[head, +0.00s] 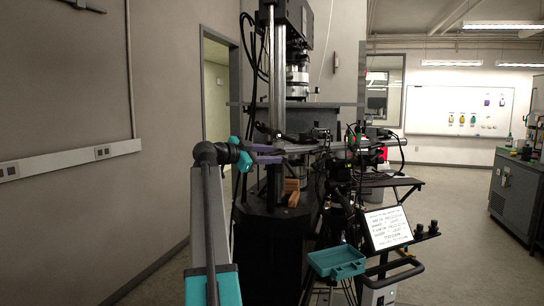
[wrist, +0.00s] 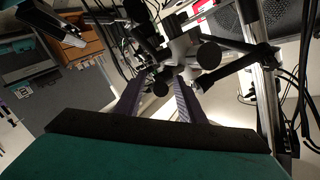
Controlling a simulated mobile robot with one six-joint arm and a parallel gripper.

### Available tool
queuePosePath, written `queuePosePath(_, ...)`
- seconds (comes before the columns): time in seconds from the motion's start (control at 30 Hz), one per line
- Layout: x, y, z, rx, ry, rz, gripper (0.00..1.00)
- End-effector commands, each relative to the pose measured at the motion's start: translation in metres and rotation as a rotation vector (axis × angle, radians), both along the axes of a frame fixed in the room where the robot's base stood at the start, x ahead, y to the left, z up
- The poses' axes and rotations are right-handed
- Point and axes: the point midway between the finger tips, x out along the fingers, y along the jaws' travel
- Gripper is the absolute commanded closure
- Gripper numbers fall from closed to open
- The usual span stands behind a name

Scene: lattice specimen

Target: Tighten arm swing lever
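My gripper (head: 281,155) shows in the head view left of the test machine's column, with its two purple fingers apart. In the wrist view my gripper (wrist: 159,86) is open, and nothing is clearly held between the fingers. Beyond the fingertips is a jointed arm assembly with a grey clamp body (wrist: 181,50), a round black knob (wrist: 208,53) and a smaller dark knob (wrist: 162,86). A black bar (wrist: 237,66) runs right from it. I cannot tell which of these parts is the arm swing lever, or whether a finger touches any of them.
The test machine's column (head: 276,75) and dark base (head: 270,240) stand just beyond my gripper. Black cables (head: 249,55) hang close by. A teal tray (head: 337,261) and a tilted screen (head: 387,228) are at lower right. Floor by the left wall is clear.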

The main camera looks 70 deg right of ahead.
Motion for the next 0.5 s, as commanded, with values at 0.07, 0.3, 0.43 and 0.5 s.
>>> queuePosePath(0.07,0.002,0.004,0.000,0.000,0.000,0.000,0.64)
queuePosePath(0.3,0.008,0.015,0.002,-0.001,0.000,-0.001,0.64)
queuePosePath(0.43,0.012,0.021,0.003,0.000,0.000,0.000,0.64)
queuePosePath(0.5,0.013,0.024,0.003,-0.001,0.000,-0.001,0.64)
